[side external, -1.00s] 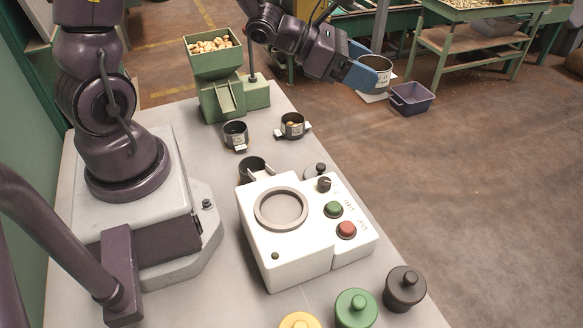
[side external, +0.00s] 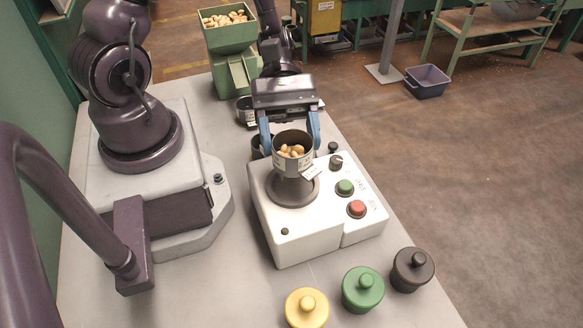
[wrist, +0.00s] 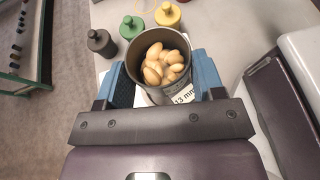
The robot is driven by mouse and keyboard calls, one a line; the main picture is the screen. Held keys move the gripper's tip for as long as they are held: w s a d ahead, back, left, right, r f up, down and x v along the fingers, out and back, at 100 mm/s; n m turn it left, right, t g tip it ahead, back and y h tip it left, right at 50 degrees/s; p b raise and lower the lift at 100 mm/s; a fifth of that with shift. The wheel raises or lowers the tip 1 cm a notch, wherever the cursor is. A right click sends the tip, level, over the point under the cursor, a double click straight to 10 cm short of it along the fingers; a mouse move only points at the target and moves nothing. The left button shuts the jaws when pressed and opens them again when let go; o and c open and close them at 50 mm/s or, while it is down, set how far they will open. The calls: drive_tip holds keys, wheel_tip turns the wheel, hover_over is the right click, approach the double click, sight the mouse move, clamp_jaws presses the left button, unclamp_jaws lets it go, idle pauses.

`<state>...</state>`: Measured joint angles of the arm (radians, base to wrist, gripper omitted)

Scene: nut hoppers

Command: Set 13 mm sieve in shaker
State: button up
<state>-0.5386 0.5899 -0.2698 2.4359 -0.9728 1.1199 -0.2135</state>
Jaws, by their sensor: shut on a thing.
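My gripper (side external: 289,138) is shut on a dark round sieve (side external: 293,164) with pale nuts in it. In the wrist view the sieve (wrist: 150,42) sits upright between the blue fingers. Its white tag (wrist: 184,98) reads "1? mm"; the second digit is hard to read. The white shaker (side external: 285,235) stands on the bench below, with a round grey seat (side external: 292,192) in its top. The sieve is over this seat, seemingly a little above it. The sieve hides part of the seat, so I cannot tell the exact gap.
Green, red and dark controls (side external: 345,187) line the shaker's right side. Yellow (side external: 307,309), green (side external: 362,291) and black (side external: 411,271) knobbed pieces stand in front. A green hopper (side external: 230,38) of nuts is at the back. Another cup (side external: 244,108) is partly hidden behind my gripper.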

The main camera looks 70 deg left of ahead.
sight(291, 161)
drive_tip(key=shift+f, duration=2.8)
drive_tip(key=shift+f, duration=0.15)
drive_tip(key=o, duration=0.8)
drive_tip(key=shift+o, duration=0.2)
drive_tip(key=shift+r, duration=0.2)
drive_tip(key=shift+o, duration=0.6)
drive_tip(key=v, duration=1.1)
drive_tip(key=s+r+m+t+y, duration=0.1)
drive_tip(key=r+m+t+y, duration=0.3)
drive_tip(key=r+m+y, duration=0.2)
drive_tip(key=s+d+r+m+t+y, duration=0.1)
drive_tip(key=r+m+t+y, duration=0.3)
drive_tip(key=r, duration=0.9)
drive_tip(key=s+m+y, duration=0.1)
drive_tip(key=m+y, duration=0.2)
drive_tip(key=m, duration=0.2)
drive_tip(key=shift+s+d+r+m, duration=0.2)
drive_tip(key=shift+s+d+m, duration=0.05)
drive_tip(key=shift+s+m, duration=0.15)
